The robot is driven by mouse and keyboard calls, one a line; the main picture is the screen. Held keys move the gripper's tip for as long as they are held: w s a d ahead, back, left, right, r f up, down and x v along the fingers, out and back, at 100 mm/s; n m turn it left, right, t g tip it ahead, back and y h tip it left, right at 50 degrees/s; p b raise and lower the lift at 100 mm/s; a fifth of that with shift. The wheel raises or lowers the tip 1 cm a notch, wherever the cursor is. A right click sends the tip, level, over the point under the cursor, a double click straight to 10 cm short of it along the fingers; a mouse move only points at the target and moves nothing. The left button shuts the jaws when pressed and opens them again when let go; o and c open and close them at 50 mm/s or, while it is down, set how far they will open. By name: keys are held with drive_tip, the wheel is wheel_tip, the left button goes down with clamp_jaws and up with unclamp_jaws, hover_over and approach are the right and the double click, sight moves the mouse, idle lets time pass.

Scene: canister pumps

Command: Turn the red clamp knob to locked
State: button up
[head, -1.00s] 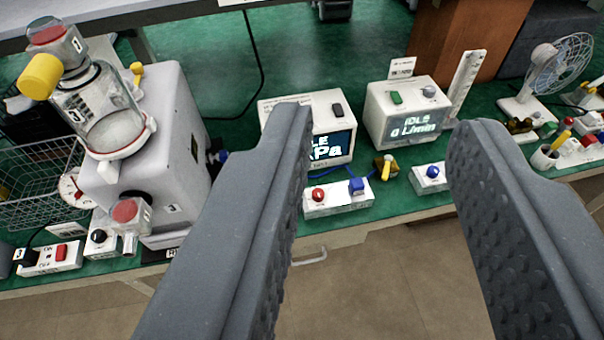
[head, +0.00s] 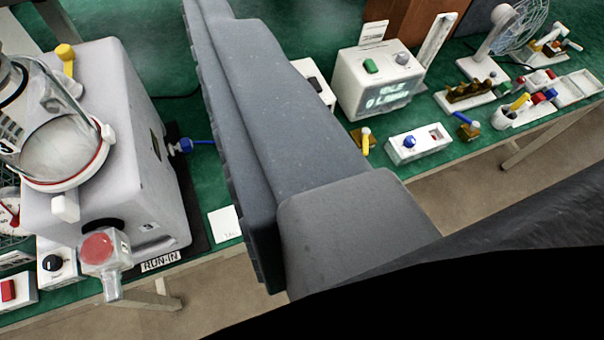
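A round red knob (head: 98,248) sits on a pale fitting at the lower front of the large grey-white pump housing (head: 105,130), at the left. I cannot tell from its face whether it is locked. My gripper (head: 240,140) crosses the middle of the view. One grey finger shows side-on, with its ridged edge facing left. It is to the right of the red knob and apart from it in the picture. The other finger cannot be made out, so the opening between the fingers is hidden. Nothing held is visible.
A clear canister (head: 60,130) stands on the pump. A switch box with a red button (head: 8,290) and a black knob (head: 52,262) are at lower left. A meter (head: 380,82), a blue-knob box (head: 418,143) and a fan (head: 515,28) stand to the right. Bench edge runs along the front.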

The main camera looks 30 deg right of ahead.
drive_tip(key=w+d+f+m+g+p, duration=0.1)
drive_tip(key=w+d+f+g+p, duration=0.2)
drive_tip(key=w+f, duration=0.5)
drive_tip(key=w+d+f+g+p, duration=0.1)
drive_tip(key=w+d+f+g, duration=0.1)
drive_tip(key=w+d+f, duration=0.65)
drive_tip(key=w+d+f+g+p, duration=0.1)
drive_tip(key=d+f+g, duration=0.1)
drive_tip(key=f, duration=1.1)
drive_tip(key=w+d+f+g+p, duration=0.2)
drive_tip(key=d+f, duration=0.1)
drive_tip(key=f, duration=1)
drive_tip(key=w+d+f+g+p, duration=0.1)
drive_tip(key=w+d+f+g, duration=0.1)
drive_tip(key=f, duration=1.1)
drive_tip(key=shift+d+f+m+h, duration=0.15)
drive_tip(key=shift+f+m+h, duration=0.15)
drive_tip(key=shift+f+m, duration=0.1)
